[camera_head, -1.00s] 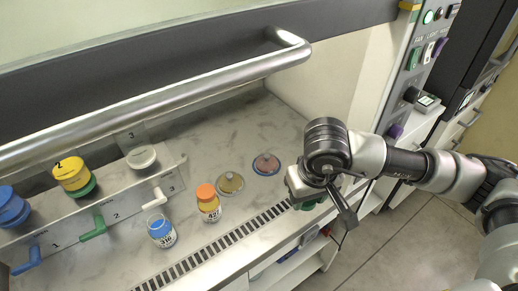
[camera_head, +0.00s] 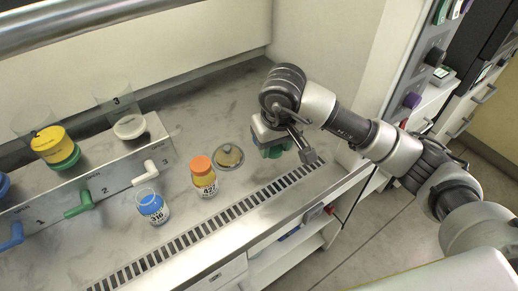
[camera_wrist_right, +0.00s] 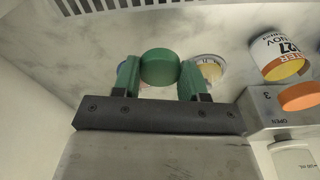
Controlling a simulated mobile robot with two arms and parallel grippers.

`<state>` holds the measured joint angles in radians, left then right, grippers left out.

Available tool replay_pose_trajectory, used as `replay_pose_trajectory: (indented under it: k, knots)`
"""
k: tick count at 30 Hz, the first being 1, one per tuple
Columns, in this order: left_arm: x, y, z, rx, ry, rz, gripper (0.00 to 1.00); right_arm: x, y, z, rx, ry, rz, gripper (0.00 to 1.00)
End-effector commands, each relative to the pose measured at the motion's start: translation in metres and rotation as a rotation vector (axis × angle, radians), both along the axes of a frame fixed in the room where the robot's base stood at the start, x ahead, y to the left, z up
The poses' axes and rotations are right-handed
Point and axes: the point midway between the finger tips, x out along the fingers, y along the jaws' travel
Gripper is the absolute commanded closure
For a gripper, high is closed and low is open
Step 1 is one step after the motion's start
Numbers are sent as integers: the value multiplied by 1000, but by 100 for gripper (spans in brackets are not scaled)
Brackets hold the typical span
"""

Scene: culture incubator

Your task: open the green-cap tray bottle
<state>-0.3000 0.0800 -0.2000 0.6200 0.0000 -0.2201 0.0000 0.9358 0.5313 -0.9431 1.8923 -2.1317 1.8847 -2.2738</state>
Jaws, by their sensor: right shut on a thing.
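My right gripper (camera_head: 272,147) is over the pale work surface, right of the yellow dish, with its fingers pointing down. In the right wrist view its two green fingers (camera_wrist_right: 161,78) are shut on a round green cap (camera_wrist_right: 159,64). Whether a bottle body hangs below the cap is hidden. In the head view only a patch of green shows under the gripper, and I cannot separate cap from fingers there. My left gripper is not in view.
An orange-capped bottle (camera_head: 204,180) and a blue bottle (camera_head: 153,207) stand left of the gripper. A yellow dish (camera_head: 230,156) lies between. A slotted vent (camera_head: 200,232) runs along the front.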

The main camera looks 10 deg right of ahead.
Motion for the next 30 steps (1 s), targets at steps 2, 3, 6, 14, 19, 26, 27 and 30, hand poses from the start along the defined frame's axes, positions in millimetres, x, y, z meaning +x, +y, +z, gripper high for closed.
replay_pose_trajectory:
  k: [2, 3, 6, 14, 19, 26, 27, 30]
  knots:
    - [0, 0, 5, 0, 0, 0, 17, 12, 12, -9, 1, 4, -1, 86]
    - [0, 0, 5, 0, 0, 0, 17, 17, 16, -13, 1, 3, -1, 86]
    - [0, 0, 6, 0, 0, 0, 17, 26, 23, -20, 1, 1, -1, 86]
    - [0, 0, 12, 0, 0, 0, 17, 29, 26, -44, 0, 5, -2, 86]
    - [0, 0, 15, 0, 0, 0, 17, 30, 26, -63, 1, 1, -1, 86]
    - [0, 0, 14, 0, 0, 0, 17, 30, 26, -64, 0, -1, 0, 86]
    - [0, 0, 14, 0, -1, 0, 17, 30, 26, -65, 0, -1, 0, 86]
    - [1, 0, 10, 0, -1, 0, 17, 30, 25, -68, -1, -2, 0, 86]
